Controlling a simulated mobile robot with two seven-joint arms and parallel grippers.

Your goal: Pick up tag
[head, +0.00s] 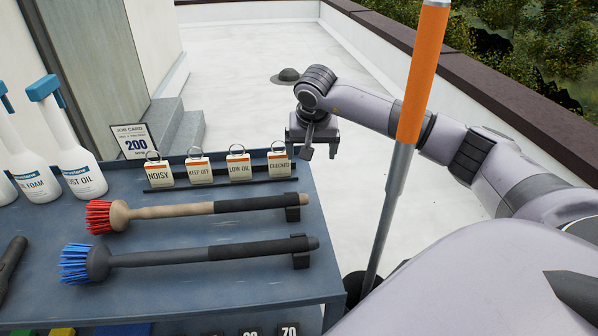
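Several small tags with orange top bands and metal rings stand in a row on a dark rail on the blue-grey cart top. From left they read NOISY (159,174), KEEP OFF (199,171), LOW OIL (239,168) and CHECKED (279,164). My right gripper (312,152) points down just beyond the cart's right edge, with its left finger close to the CHECKED tag's ring. Its fingers are apart and nothing shows between them except a dark part of the gripper. Whether the finger touches the ring cannot be told. My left gripper is out of view.
A red brush (101,216) and a blue brush (77,263) lie on the cart (180,291) before the tags. Spray bottles (78,170) and a job card (133,141) stand left. An orange-gripped pole (420,75) rises at right. The pale roof floor beyond is mostly clear.

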